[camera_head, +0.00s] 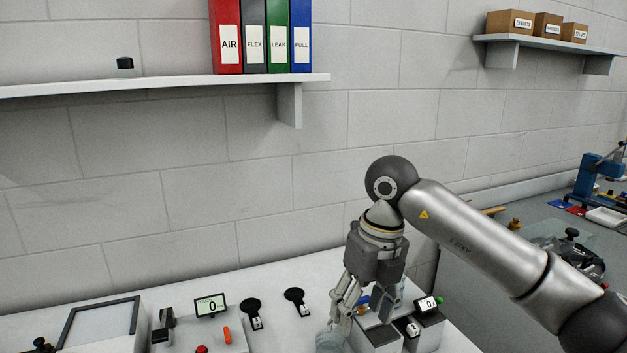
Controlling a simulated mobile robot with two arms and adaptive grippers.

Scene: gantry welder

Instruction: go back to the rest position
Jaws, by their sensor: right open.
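My right gripper (346,308) hangs down from its grey wrist over the right part of the white bench (270,278). Its jaws are open and I see nothing held in them. A pale, rounded, glassy thing (330,341) shows at the bottom edge just below the fingers. My left gripper is not in view.
On the bench stand a unit with a display (211,305), two black round-headed items (252,308) (295,296) and a framed panel (98,320). A wall shelf (160,82) carries binders (264,38). Another shelf (550,43) holds cardboard boxes. A blue machine (595,172) stands far right.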

